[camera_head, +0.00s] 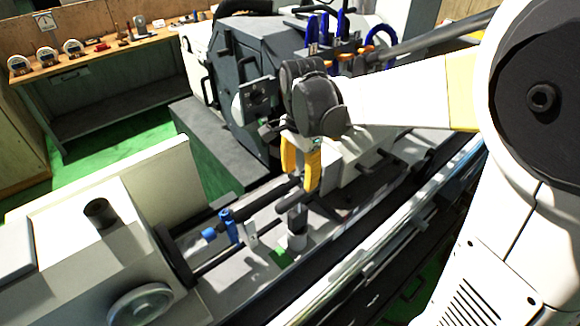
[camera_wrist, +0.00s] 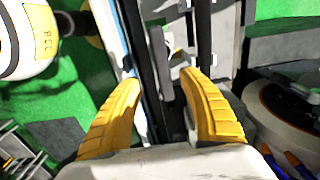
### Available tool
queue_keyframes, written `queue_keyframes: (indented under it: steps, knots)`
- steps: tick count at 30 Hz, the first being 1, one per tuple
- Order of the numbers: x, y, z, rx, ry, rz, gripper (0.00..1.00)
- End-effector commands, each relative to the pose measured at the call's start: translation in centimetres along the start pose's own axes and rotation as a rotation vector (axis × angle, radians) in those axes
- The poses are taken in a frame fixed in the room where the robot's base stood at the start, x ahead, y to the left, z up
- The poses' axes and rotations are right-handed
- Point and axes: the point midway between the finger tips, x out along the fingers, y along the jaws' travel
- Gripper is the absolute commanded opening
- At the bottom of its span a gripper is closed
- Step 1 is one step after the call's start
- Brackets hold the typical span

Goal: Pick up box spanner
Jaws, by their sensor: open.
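I cannot pick out the box spanner with certainty in either view. My gripper (camera_head: 300,181) points down over the bed of the grinder, with its yellow fingers apart. In the wrist view my gripper (camera_wrist: 160,77) is open, with nothing held between the fingers. A grey bar-shaped part (camera_wrist: 160,58) shows beyond the gap between the fingertips, apart from them as far as I can tell. A dark upright cylinder on a pale base (camera_head: 297,222) stands on the machine below my gripper.
A blue clamp-like part (camera_head: 229,226) sits on the machine left of the dark cylinder. Blue-handled tools (camera_head: 325,30) stand behind my arm. A wooden bench (camera_head: 115,48) with gauges is at the back left. A handwheel (camera_head: 141,305) is at the front left.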

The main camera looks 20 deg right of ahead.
Motion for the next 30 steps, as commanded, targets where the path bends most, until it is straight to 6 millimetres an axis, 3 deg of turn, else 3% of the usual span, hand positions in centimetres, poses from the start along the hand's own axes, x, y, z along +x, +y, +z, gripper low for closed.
queue_keyframes:
  steps: [3, 11, 18, 28, 29, 30]
  knots:
    - [2.4, 0.0, 0.0, -0.001, 0.0, -0.001, 0.5]
    - [4.8, -0.1, -0.2, -0.002, 0.001, -0.002, 0.5]
    - [8.4, -0.7, -0.8, -0.002, 0.001, -0.002, 0.5]
    - [9.3, -0.6, -0.7, -0.003, 0.001, -0.002, 0.5]
    - [9.3, -0.6, -0.7, -0.003, 0.001, -0.002, 0.45]
    - [9.3, -0.6, -0.7, -0.003, 0.001, -0.002, 0.33]
